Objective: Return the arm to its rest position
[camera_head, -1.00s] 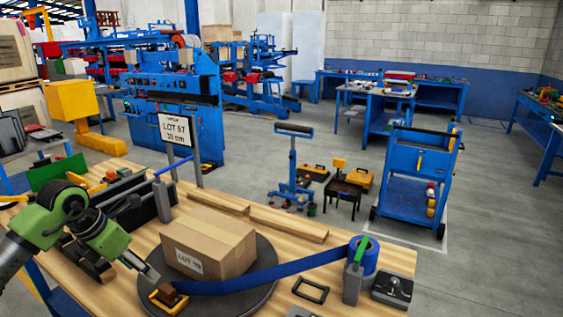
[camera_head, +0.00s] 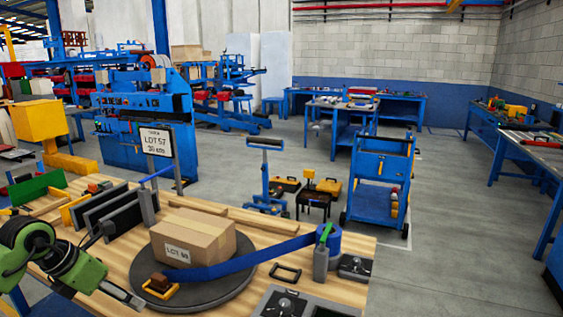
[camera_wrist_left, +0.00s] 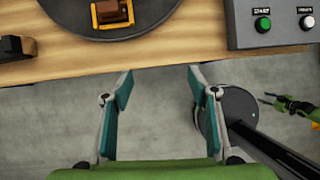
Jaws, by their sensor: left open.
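My left arm comes in from the left in the head view, and its gripper (camera_head: 122,295) is low over the near left edge of the wooden workbench (camera_head: 120,262). In the left wrist view the gripper (camera_wrist_left: 155,85) is open, its two teal-padded fingers apart with only grey floor between them. It is empty and sits off the bench's front edge.
A cardboard box (camera_head: 193,240) stands on a dark turntable (camera_head: 240,285). A blue strip (camera_head: 240,264) runs from a brown-and-yellow block (camera_head: 160,286) to a blue roll (camera_head: 330,238). A control box (camera_wrist_left: 270,30) with START button lies at the bench's near edge. A blue cart (camera_head: 380,175) stands beyond.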

